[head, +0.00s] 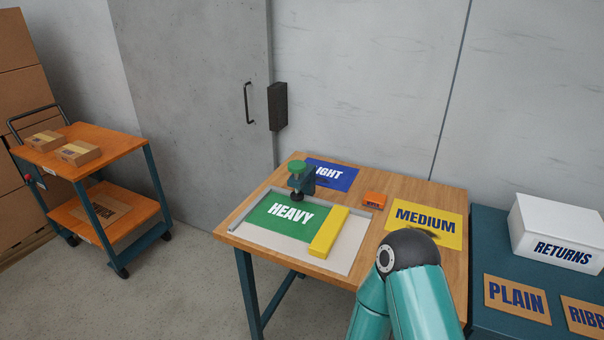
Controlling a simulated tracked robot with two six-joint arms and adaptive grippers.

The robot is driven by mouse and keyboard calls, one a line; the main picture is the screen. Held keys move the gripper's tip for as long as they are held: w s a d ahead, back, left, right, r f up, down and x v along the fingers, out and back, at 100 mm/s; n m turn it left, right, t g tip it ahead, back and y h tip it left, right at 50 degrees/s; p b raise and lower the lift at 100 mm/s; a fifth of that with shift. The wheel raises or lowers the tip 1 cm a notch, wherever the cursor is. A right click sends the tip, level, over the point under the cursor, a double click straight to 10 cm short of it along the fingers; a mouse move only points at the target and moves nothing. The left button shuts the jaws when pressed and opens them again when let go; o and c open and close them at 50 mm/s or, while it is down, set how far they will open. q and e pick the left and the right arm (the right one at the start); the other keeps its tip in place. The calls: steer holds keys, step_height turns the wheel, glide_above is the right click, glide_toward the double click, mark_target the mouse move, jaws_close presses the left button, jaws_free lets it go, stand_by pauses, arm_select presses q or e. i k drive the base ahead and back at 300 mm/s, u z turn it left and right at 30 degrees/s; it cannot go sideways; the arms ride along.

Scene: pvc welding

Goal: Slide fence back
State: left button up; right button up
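A yellow bar (328,232), which looks like the fence, lies on a pale board (292,248) on the wooden table. It runs along the right edge of the green HEAVY panel (283,216) and seems to touch or nearly touch it. A thin grey rail (249,208) runs along the board's left edge. A dark teal fixture with a round green top (297,168) stands at the board's back edge. One of my teal arms rises from the bottom, right of the board, its dark joint over the table. Neither gripper shows.
Blue LIGHT (343,177) and yellow MEDIUM (424,217) panels and a small orange box (374,200) lie on the table. A white RETURNS box (556,233) stands on a teal surface at right. An orange cart (126,139) with boxes stands at left, with clear floor between.

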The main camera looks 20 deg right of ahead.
mark_target(322, 243)
steer(key=u, duration=0.05)
steer(key=k, duration=1)
steer(key=z, duration=0.6)
steer(key=i, duration=1.5)
steer(key=u, duration=0.55)
